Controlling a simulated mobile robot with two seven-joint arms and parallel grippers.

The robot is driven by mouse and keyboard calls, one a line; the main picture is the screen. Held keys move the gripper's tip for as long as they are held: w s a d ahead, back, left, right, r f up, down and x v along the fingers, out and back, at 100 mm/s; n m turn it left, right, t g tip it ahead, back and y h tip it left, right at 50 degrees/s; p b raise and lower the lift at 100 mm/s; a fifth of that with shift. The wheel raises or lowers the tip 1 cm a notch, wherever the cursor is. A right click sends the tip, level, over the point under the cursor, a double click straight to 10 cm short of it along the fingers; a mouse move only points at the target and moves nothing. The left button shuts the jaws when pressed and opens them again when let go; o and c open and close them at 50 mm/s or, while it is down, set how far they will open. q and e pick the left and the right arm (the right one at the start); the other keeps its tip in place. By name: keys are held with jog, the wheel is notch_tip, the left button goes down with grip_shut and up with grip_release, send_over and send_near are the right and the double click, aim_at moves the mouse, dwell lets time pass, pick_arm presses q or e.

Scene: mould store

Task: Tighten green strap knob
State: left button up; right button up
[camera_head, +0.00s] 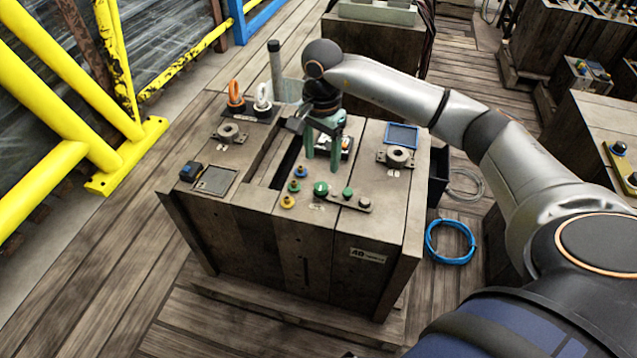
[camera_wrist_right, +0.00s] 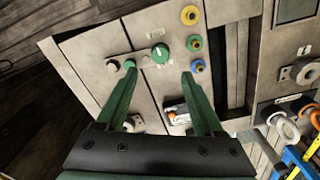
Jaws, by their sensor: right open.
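Several green knobs are on the wooden bench top. A larger green knob with a white mark (camera_head: 320,188) also shows in the right wrist view (camera_wrist_right: 160,52). Another green knob (camera_head: 294,186) stands between a yellow and a blue one. My right gripper (camera_head: 322,167) is open and empty, pointing down just behind the larger knob. In the right wrist view the larger knob appears beyond the gap between the fingertips (camera_wrist_right: 159,74). My left gripper is out of view.
An orange-ringed part (camera_head: 235,93) and a white-ringed one (camera_head: 262,98) stand at the back left. A blue-framed panel (camera_head: 402,136) and a round fitting (camera_head: 398,156) lie right. A dark slot runs beside the gripper. Blue hose (camera_head: 450,243) lies on the floor.

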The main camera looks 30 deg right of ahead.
aim_at(321, 187)
notch_tip(321, 187, down, 9)
jog(key=shift+r+b, duration=0.1)
jog(key=shift+b, duration=0.45)
grip_shut()
dwell(0.3)
